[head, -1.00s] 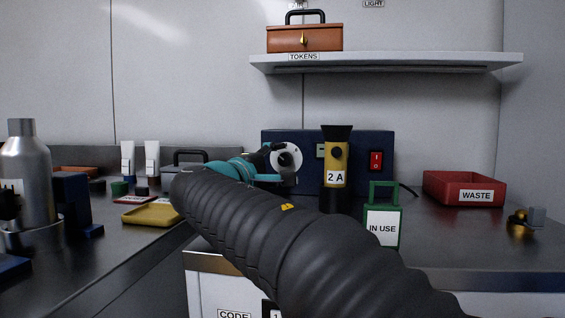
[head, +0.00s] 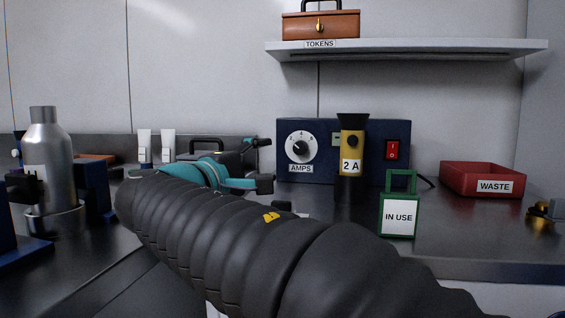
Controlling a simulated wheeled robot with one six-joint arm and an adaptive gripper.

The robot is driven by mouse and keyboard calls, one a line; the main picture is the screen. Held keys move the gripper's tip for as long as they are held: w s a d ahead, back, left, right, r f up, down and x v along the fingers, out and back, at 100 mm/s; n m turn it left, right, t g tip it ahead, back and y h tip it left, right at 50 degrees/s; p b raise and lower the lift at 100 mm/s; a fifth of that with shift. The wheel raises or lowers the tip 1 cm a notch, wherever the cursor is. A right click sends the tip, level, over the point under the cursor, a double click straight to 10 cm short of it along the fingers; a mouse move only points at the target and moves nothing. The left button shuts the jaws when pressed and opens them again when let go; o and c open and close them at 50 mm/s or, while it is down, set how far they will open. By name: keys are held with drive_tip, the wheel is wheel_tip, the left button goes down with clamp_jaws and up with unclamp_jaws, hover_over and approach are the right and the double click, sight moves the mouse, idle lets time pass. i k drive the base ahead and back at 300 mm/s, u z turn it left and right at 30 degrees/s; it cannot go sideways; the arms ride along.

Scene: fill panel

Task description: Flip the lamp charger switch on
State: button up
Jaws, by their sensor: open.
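The lamp charger (head: 375,135) is a dark blue box at the back of the bench, with a white AMPS dial (head: 301,148) on its left and a red rocker switch (head: 392,150) on its right. I cannot tell the rocker's position for sure. A yellow and black lamp (head: 352,148) labelled 2 A stands upright in front of the charger, hiding part of its face. My gripper (head: 262,165) is open and empty, left of the dial, its two dark fingertips apart. My arm hides part of the bench.
A green IN USE stand (head: 399,216) is in front of the charger's right side. A red WASTE tray (head: 483,180) is at right. A shelf (head: 420,49) holds a brown TOKENS box (head: 320,25). A silver bottle (head: 50,160) stands at left.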

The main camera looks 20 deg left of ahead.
sight(392, 147)
drive_tip(key=k, duration=1)
